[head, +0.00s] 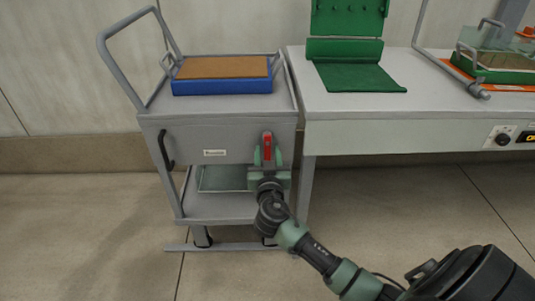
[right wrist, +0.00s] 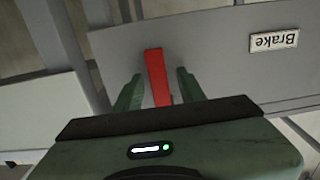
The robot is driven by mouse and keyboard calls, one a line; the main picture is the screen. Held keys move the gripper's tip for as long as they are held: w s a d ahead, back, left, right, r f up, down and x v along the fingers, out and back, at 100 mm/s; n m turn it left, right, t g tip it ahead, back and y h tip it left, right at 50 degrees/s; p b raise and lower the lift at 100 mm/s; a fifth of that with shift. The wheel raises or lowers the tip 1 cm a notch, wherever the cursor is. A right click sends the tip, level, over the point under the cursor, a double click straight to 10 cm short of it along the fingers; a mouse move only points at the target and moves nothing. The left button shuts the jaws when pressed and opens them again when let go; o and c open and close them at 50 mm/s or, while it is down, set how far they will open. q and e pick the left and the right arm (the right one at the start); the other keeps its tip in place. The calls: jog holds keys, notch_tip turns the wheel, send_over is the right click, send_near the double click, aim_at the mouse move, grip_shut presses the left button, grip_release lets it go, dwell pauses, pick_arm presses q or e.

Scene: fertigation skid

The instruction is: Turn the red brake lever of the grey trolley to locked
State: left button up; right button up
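The grey trolley (head: 225,125) stands left of the bench. Its red brake lever (head: 267,146) points up on the front panel, near the right end. The lever also shows in the right wrist view (right wrist: 157,75). My right gripper (head: 267,157) is at the lever, with one finger on each side of it. In the right wrist view the gripper (right wrist: 158,80) is open, with gaps between the fingers and the lever. The lever's lower end is hidden by the gripper. A white label (right wrist: 273,40) reading "Brake" is on the same panel. My left gripper is out of view.
A blue tray with a brown top (head: 222,87) sits on the trolley. A black handle (head: 165,148) is on its left front. A bench (head: 420,99) stands close on the right, with a green mat (head: 355,77) on it. The floor in front is clear apart from my arm.

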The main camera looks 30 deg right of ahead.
grip_shut()
dwell(1.4)
